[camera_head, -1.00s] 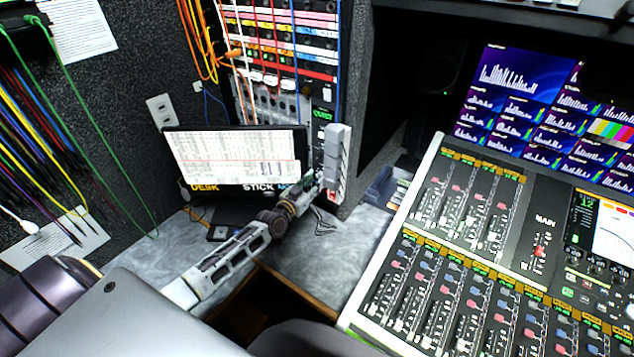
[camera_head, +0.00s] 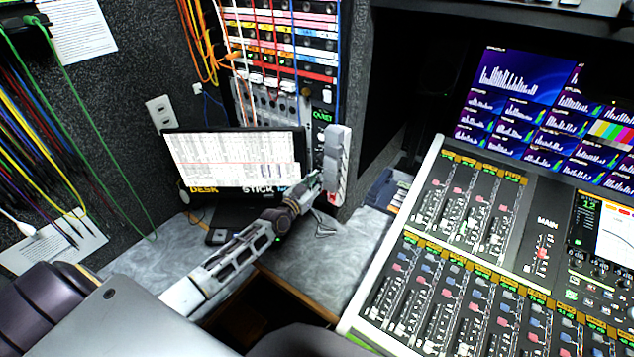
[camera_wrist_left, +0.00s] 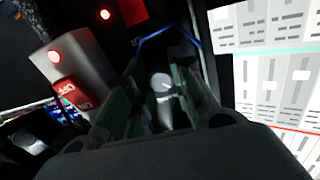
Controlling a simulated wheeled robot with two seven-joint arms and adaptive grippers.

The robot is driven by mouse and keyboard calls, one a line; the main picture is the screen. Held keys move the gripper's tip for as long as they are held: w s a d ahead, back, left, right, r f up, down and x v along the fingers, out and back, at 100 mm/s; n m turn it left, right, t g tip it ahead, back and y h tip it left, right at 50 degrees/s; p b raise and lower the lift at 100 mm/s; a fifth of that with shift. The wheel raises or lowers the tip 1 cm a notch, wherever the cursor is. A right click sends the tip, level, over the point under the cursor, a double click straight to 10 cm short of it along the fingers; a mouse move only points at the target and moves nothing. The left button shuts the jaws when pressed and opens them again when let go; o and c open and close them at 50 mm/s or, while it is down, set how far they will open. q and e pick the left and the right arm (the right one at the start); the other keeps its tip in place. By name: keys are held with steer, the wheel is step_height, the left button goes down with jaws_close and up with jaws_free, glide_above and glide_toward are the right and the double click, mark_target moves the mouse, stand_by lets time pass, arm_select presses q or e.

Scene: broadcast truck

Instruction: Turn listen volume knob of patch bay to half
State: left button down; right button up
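The patch bay (camera_head: 322,60) is a tall rack panel with coloured strips and plugged cables, at the top centre of the head view. My left gripper (camera_head: 314,183) is at its lower right part, beside a grey block with a red piece (camera_head: 335,165). The knob is hidden in the head view. In the left wrist view a pale round knob (camera_wrist_left: 161,83) lies between the green-padded fingers of my left gripper (camera_wrist_left: 163,98). The fingers are close around it, but I cannot tell whether both pads touch it. My right gripper is not in view.
A screen (camera_head: 235,158) stands just left of the gripper. A red OFF/ON switch (camera_wrist_left: 75,97) on a pale block is close to the fingers. Cables hang over the panel. A mixing console (camera_head: 450,260) fills the right, with grey desk (camera_head: 335,262) between.

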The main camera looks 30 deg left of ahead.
arm_select(q)
steer(key=shift+n, duration=0.4)
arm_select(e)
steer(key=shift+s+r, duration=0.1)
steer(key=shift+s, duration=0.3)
arm_select(q)
steer(key=c, duration=1.5)
jaws_free()
steer(key=shift+s, duration=0.1)
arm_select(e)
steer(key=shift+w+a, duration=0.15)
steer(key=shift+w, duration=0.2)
arm_select(q)
steer(key=shift+s, duration=0.15)
steer(key=s+a, duration=0.1)
steer(key=s, duration=1)
steer(key=shift+s+a, duration=0.2)
steer(key=shift+a, duration=0.15)
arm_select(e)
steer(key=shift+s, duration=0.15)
